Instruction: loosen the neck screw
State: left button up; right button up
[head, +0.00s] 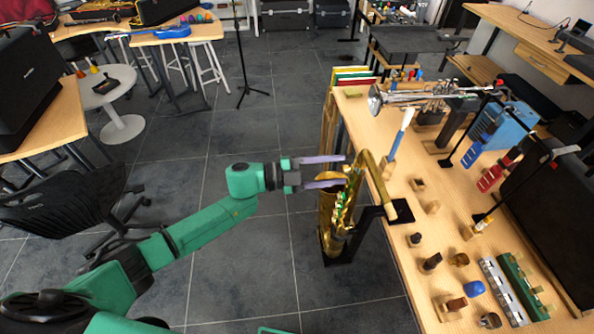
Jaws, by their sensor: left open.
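A gold saxophone (330,213) stands upright on a black stand (369,218) at the left edge of the long wooden bench. Its curved neck (376,183) leans over the bench top. The neck screw is too small to make out; the joint at the top of the body is close to my fingertips. My left gripper (341,170) comes in from the left with its two pale purple fingers apart, pointing at the upper part of the saxophone. I cannot tell whether the fingers touch it. My right gripper is not in view.
The bench (395,265) holds a silver trumpet (420,97) on a stand, several small mouthpieces and wooden blocks, and harmonicas (502,290) at the front right. A black chair (65,205) stands at the left.

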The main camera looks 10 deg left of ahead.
pick_arm(q)
jog(key=b+v, duration=0.4)
jog(key=v, duration=1)
jog(key=shift+a, duration=0.15)
